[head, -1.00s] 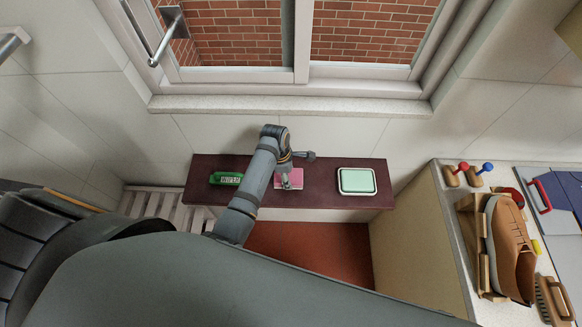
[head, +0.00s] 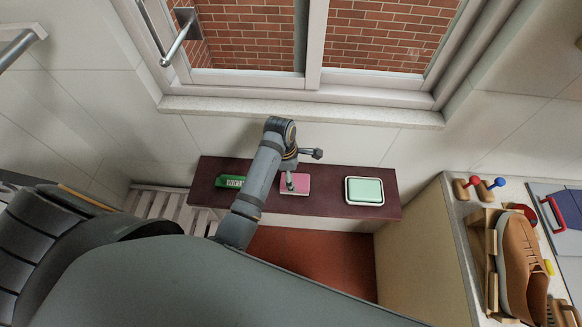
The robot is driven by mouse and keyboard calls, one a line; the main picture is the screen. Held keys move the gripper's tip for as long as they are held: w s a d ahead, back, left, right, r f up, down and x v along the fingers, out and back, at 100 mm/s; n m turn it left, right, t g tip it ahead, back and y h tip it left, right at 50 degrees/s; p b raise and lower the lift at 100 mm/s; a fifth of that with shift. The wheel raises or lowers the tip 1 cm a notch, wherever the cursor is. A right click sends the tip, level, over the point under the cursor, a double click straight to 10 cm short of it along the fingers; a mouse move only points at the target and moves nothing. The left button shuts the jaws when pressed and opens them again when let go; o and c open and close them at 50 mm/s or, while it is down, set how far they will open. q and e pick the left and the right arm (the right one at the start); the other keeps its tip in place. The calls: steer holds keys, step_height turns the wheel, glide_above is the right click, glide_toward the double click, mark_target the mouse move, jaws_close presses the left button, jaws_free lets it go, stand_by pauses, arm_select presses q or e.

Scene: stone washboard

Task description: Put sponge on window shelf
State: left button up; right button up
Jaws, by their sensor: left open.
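A pink block (head: 301,183), which looks like the sponge, lies flat on the dark red-brown ledge (head: 331,205) below the window. My left gripper (head: 290,186) points down over the pink block and covers part of its left side. It is open; I cannot tell whether its fingertips touch the block. The pale window shelf (head: 350,114) runs along the foot of the window, behind and above the ledge, and its visible top is bare. My right gripper is not in view.
A mint-green block in a white-rimmed dish (head: 365,191) sits at the ledge's right end. A counter at right holds a brown shoe (head: 520,265) and brushes. A metal handle (head: 182,36) sticks out at the window's left.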

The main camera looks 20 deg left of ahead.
arm_select(q)
step_height(320, 180, up, 7)
steer(key=a, duration=0.1)
steer(key=shift+s+b, duration=0.15)
steer(key=shift+b, duration=0.3)
steer(key=shift+a, duration=0.1)
